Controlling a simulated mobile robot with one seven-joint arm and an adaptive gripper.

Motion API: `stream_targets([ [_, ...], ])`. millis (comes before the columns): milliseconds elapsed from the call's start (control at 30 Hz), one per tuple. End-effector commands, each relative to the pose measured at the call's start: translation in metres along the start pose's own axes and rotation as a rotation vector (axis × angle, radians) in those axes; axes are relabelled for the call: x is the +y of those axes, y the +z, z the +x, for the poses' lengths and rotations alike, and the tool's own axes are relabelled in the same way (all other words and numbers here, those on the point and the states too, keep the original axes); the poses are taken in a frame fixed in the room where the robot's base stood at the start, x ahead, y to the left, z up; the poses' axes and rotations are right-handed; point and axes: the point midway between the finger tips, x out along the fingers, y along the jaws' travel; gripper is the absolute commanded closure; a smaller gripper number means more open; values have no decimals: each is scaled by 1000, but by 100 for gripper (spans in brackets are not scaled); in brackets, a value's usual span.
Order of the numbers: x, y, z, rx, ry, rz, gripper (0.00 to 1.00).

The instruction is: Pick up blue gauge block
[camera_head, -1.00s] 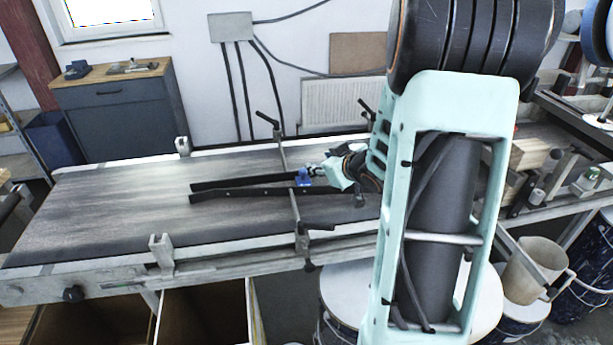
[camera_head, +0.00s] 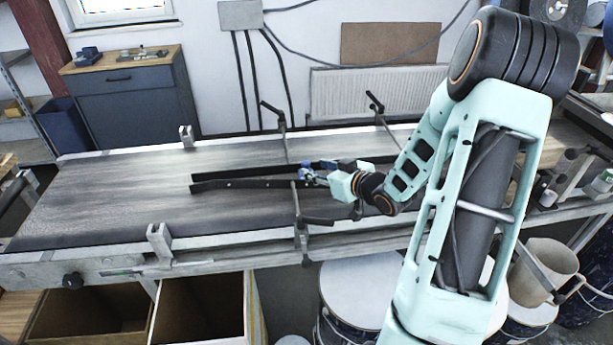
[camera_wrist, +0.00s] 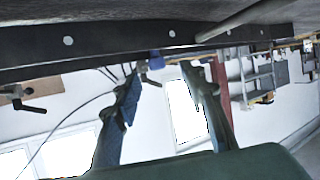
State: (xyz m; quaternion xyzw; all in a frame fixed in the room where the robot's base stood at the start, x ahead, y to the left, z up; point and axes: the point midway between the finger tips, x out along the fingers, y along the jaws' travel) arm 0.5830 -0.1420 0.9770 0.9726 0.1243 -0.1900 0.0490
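My gripper (camera_head: 309,172) is low over the conveyor, by the dark guide rails and a cross rod. In the wrist view, its two fingers (camera_wrist: 161,78) stand apart with a clear gap between them. No contact with either finger is clear. In the head view, small blue patches show at the gripper, but I cannot tell block from fingers there.
The conveyor (camera_head: 120,200) is bare to the left. Dark guide rails (camera_head: 235,184) run beside the gripper, with clamp rods (camera_head: 296,212) and handles close by. A cabinet (camera_head: 135,100) and radiator (camera_head: 370,95) stand behind. Open boxes (camera_head: 200,305) and drums lie below the front edge.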

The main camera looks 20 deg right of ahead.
Motion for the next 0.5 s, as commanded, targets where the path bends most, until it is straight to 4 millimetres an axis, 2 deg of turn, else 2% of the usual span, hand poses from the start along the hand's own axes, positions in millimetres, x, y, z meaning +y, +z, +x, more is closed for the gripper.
stream_targets([
  [300, 4, -1, 41, 0, -2, 0, 62],
  [500, 5, -1, 50, 0, 1, 0, 62],
])
